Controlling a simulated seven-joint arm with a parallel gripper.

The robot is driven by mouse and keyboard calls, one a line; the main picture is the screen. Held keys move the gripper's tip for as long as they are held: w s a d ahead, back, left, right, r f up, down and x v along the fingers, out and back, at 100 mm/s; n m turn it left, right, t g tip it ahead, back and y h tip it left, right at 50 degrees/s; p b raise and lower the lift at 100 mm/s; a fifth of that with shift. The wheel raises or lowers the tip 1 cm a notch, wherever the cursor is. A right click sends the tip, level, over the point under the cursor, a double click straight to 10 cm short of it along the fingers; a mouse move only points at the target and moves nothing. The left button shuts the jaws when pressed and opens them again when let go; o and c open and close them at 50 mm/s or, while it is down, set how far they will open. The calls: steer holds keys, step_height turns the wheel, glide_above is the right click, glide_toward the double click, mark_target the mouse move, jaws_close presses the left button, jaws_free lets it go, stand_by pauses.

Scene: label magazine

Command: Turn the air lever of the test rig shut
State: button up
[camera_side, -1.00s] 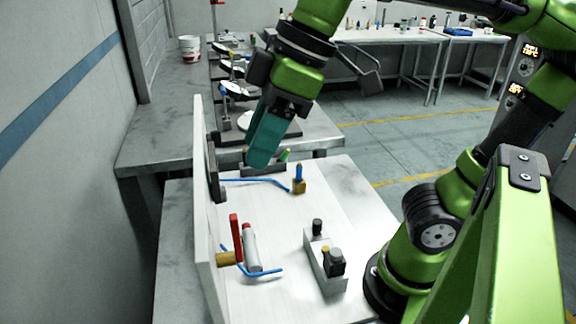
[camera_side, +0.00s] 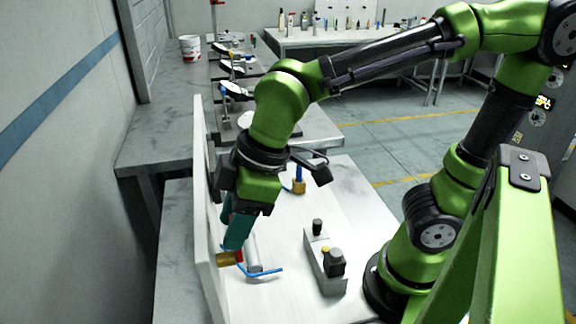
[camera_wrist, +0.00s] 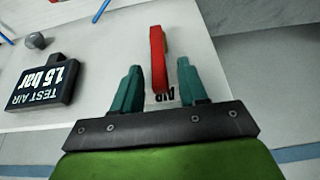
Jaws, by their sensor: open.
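The red air lever (camera_wrist: 158,58) shows in the wrist view between the two teal fingers of my gripper (camera_wrist: 160,85), with a gap on either side. The lettering AIR is printed on the white panel by it. In the side view my gripper (camera_side: 237,232) is down at the white upright panel (camera_side: 203,190), in front of the lever. Only a small red bit of the lever (camera_side: 239,256) shows below the fingers there, beside the brass valve body (camera_side: 226,259). My gripper is open. Contact between fingers and lever cannot be made out.
A black TEST AIR 1.5 bar sign (camera_wrist: 45,85) is left of the lever in the wrist view. A blue hose (camera_side: 262,273) and a grey cylinder (camera_side: 253,255) lie close by. A grey block with knobs (camera_side: 325,262) stands to the right on the white board.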

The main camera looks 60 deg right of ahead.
steer(key=shift+x, duration=1.05)
jaws_close()
